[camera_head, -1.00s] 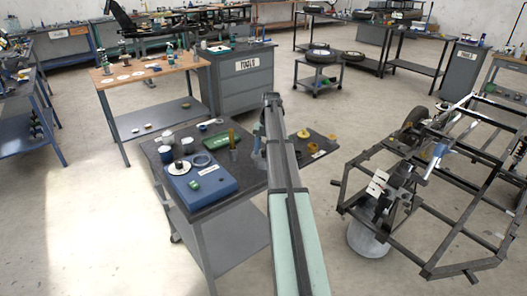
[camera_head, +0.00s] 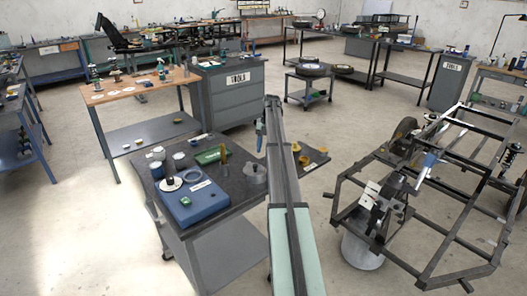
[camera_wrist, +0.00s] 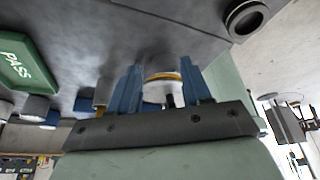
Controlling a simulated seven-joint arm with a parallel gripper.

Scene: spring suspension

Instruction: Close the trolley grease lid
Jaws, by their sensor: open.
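The trolley (camera_head: 225,208) has a dark top and stands at lower centre, partly behind my arm. My gripper (camera_wrist: 163,88) is open, with two blue fingers apart in the wrist view. Between and beyond them is a round white piece with a yellow band (camera_wrist: 160,92); I cannot tell whether it is the grease pot or its lid, nor whether the fingers touch it. In the head view one blue finger shows beside my arm above the trolley. A grey cylinder (camera_head: 255,174) stands below it. No lid can be clearly identified.
A dark ring (camera_wrist: 245,17) lies near the top's edge. A metal frame (camera_head: 430,200) stands to the right; floor lies between.

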